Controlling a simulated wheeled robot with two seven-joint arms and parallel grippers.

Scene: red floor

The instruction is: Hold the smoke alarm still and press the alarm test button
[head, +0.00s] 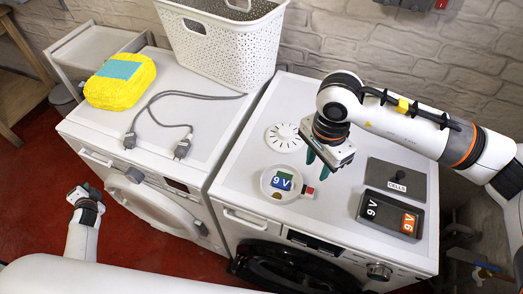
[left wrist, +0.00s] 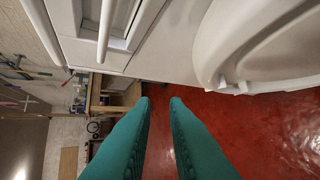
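A white round vented disc (head: 283,137), like a smoke alarm cover, lies on the right machine's top. Nearer me lies a round white open housing (head: 267,190), like an alarm base, with a blue and green 9 V battery (head: 282,180) inside. A small red-tipped piece (head: 309,191) sits at the housing's right edge. I cannot make out a test button. My right gripper (head: 318,166) hangs just right of both discs, teal fingers down, apart and empty. My left gripper (head: 86,194) is low in front of the left machine; its teal fingers are apart and empty in the left wrist view (left wrist: 160,103).
A dark box (head: 374,226) holding 9 V batteries and a grey lid marked CELLS (head: 396,181) lie on the right. The left machine's top carries a yellow pack (head: 118,92), a white basket (head: 192,60) and a grey cable (head: 160,98).

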